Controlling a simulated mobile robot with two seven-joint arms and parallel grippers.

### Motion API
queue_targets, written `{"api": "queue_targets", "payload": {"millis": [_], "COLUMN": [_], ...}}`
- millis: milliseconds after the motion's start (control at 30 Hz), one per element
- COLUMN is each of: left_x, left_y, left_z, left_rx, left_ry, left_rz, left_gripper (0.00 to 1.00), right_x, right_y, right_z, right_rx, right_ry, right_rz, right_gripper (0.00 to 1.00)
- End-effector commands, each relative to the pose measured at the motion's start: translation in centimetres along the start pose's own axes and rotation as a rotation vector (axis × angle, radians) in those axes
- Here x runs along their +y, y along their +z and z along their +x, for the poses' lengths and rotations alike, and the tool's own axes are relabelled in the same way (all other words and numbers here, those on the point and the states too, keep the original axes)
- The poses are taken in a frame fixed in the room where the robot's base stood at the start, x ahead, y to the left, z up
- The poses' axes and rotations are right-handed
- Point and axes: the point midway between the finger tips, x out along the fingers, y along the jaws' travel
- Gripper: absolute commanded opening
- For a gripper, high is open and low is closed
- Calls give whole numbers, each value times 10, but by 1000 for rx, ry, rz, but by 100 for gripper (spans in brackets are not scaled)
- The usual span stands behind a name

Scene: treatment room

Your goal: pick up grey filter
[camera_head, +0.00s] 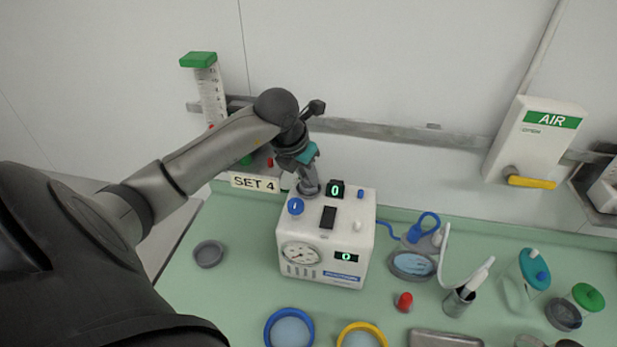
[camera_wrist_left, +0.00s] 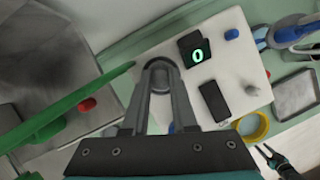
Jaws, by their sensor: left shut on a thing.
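My left gripper (camera_head: 309,186) reaches down to the back left of the white machine's top. In the left wrist view its fingers (camera_wrist_left: 160,80) converge and are shut on a small round grey piece (camera_wrist_left: 160,63), which I take to be the grey filter. The fingers hide part of it, and I cannot tell whether it still touches the machine. The white machine (camera_head: 325,240) has a dial and green displays reading 0. My right gripper (camera_wrist_left: 268,155) shows small at the lower right of the wrist view, its fingers apart and empty.
A grey dish (camera_head: 208,254) lies left of the machine. Blue (camera_head: 289,329) and yellow (camera_head: 362,335) rings lie in front. A red-capped item (camera_head: 404,302), a grey cup (camera_head: 458,303) and jars (camera_head: 525,280) stand right. A green-topped flowmeter (camera_head: 209,90) rises behind the arm.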

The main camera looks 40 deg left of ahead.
Motion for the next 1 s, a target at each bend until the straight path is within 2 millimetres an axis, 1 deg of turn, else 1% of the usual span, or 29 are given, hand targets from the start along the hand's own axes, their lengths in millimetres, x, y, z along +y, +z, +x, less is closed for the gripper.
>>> {"api": "queue_targets", "payload": {"millis": [167, 267, 367, 467, 700, 1000], "left_x": [0, 0, 0, 1, 1, 0], "left_y": [1, 3, 7, 13, 36, 58], "left_z": [-1, -6, -14, -29, -82, -138], "left_rx": [-1, -2, -3, -5, -8, -6], "left_ry": [1, 1, 1, 2, 3, 1], "left_rz": [0, 1, 0, 2, 0, -1], "left_gripper": [0, 0, 0, 0, 0, 0], "right_x": [0, 0, 0, 0, 0, 0], "right_y": [0, 0, 0, 0, 1, 1], "right_z": [0, 0, 1, 2, 6, 5], "right_rx": [0, -1, -1, -1, -1, -1], "right_ry": [0, 1, 1, 1, 1, 1], "right_rz": [0, 1, 1, 1, 2, 2], "right_gripper": [50, 50, 50, 50, 50, 50]}}
